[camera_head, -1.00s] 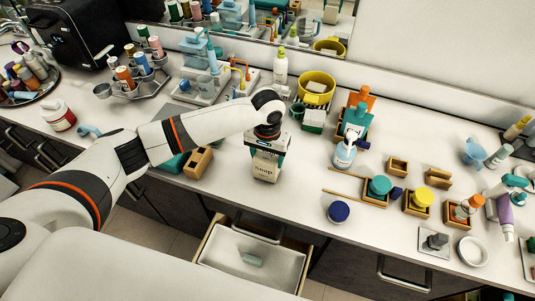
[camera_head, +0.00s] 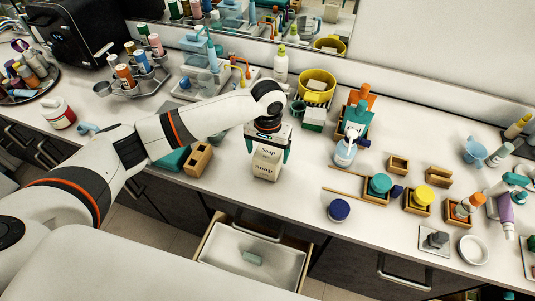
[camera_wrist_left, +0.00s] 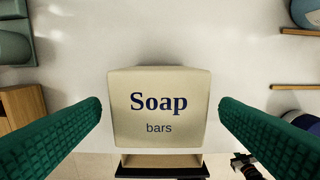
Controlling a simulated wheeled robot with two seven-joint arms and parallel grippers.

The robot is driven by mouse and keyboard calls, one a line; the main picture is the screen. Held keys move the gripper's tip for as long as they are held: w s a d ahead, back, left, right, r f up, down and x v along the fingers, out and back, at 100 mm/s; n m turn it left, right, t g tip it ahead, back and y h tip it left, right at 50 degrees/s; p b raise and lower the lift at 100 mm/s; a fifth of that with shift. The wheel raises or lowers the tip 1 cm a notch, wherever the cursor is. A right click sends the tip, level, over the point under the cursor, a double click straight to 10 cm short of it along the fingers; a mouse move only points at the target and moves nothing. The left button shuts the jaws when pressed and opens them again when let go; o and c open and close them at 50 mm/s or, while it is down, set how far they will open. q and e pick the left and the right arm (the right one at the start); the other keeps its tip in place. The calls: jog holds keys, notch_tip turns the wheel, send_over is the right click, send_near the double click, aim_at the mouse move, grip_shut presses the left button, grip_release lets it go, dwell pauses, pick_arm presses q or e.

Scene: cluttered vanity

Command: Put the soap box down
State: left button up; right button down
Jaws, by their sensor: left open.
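The cream soap box (camera_head: 264,168), marked "Soap", stands upright on the white counter near its front edge, above the open drawer in the head view. My left gripper (camera_head: 269,150) is open above and around the upper part of the box. Its green fingers are at both sides, with a visible gap on each side in the wrist view. The underside of the box is hidden. My right gripper is not in view.
A wooden block (camera_head: 198,159) and a teal item (camera_head: 172,160) lie left of the box. A pump bottle (camera_head: 345,152) and a blue-lidded jar (camera_head: 339,211) stand to the right. An open drawer (camera_head: 225,249) juts out below the counter edge.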

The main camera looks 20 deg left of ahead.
pick_arm(q)
notch_tip(320, 180, up, 10)
jog(key=b, duration=0.1)
dwell(0.5)
